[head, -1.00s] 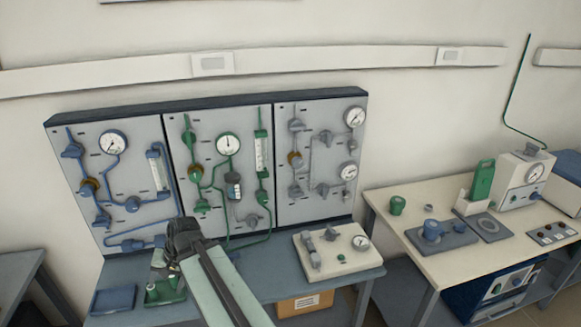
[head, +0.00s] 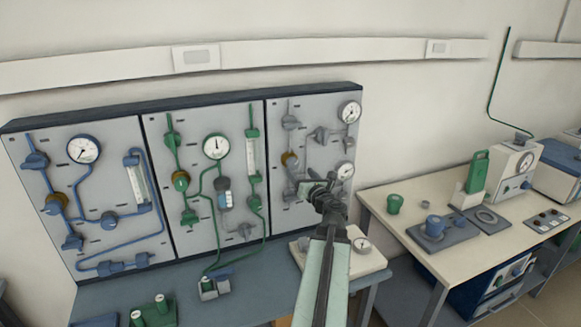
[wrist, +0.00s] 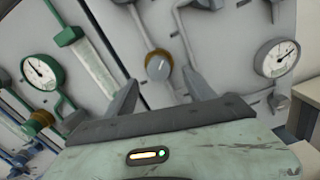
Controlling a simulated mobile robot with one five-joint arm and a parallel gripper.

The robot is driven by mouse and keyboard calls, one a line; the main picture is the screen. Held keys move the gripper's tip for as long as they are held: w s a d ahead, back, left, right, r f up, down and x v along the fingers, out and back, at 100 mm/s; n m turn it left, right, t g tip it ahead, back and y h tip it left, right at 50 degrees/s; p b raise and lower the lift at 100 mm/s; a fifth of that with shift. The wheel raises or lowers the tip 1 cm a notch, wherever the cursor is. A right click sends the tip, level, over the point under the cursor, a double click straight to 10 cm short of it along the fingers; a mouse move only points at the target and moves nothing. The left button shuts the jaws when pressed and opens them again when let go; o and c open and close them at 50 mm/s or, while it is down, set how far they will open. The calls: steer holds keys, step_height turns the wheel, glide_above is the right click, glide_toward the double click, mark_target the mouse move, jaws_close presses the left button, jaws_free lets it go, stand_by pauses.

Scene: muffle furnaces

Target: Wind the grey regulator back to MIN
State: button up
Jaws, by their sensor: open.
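The grey regulator (head: 290,160) is a round knob with a brass-coloured body on the grey right-hand panel (head: 275,118). In the wrist view the regulator (wrist: 159,66) shows its grey face with a pale mark, just above the gripper housing; I cannot read a MIN label. My gripper (head: 315,187) is open, in front of the lower part of this panel, below and right of the regulator and apart from it. It hides some lower grey fittings. Two dial gauges sit on the panel's right side, the upper (head: 349,112) and the lower (head: 344,170).
A green panel (head: 188,225) and a blue panel (head: 100,245) stand to the left with similar brass knobs. Below, the bench holds a pale box with a gauge (head: 365,258), partly behind my arm, and green fittings (head: 153,310). A cream table (head: 400,225) stands right.

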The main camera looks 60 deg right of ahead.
mark_target(294, 165)
steer(key=x, duration=0.7)
steer(key=shift+w, duration=0.15)
steer(key=shift+a, duration=0.1)
jaws_close()
steer(key=c, duration=1.4)
jaws_free()
